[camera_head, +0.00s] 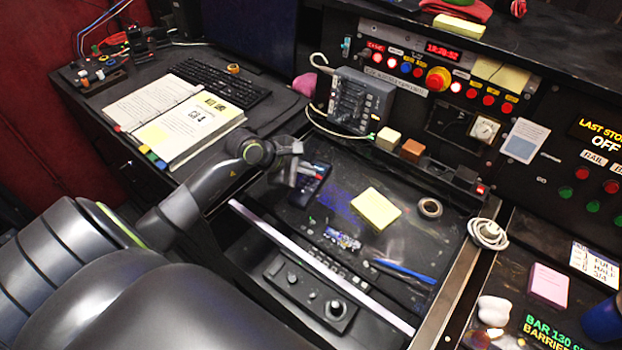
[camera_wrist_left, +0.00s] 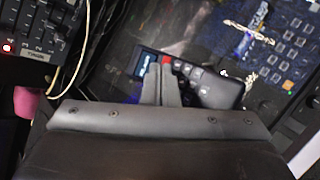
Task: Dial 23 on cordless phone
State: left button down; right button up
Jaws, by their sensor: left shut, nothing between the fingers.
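The cordless phone (camera_head: 314,182) is a dark handset lying on the black work surface in the head view, partly hidden by my left gripper. In the left wrist view the phone (camera_wrist_left: 220,92) lies tilted, with a bluish screen at its left end and grey keys to the right. The digits are too small and blurred to read. My left gripper (camera_head: 291,182) is shut and empty. In the left wrist view its fingertips (camera_wrist_left: 162,68) overlap the phone between screen and keys, by a red key. I cannot tell whether they touch it. My right gripper is not in view.
A grey switch box (camera_head: 361,101) with a looped cable stands behind the phone. A yellow note pad (camera_head: 376,209), a tape roll (camera_head: 429,208) and blue pens (camera_head: 404,270) lie to the right. A pale bar (camera_head: 310,262) edges the front. An open binder (camera_head: 188,129) lies left.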

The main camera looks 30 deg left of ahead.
aim_at(307, 182)
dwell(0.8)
pick_arm(q)
jog(key=shift+f+b, duration=0.45)
jog(key=shift+b, duration=0.25)
jog(key=shift+f+b, duration=0.25)
jog(key=shift+b, duration=0.1)
jog(key=shift+r, duration=0.7)
jog(key=shift+r+p, duration=0.1)
jog(key=shift+p, duration=0.2)
jog(key=shift+r+p, duration=1.3)
jog(key=shift+r, duration=1.15)
dwell(1.2)
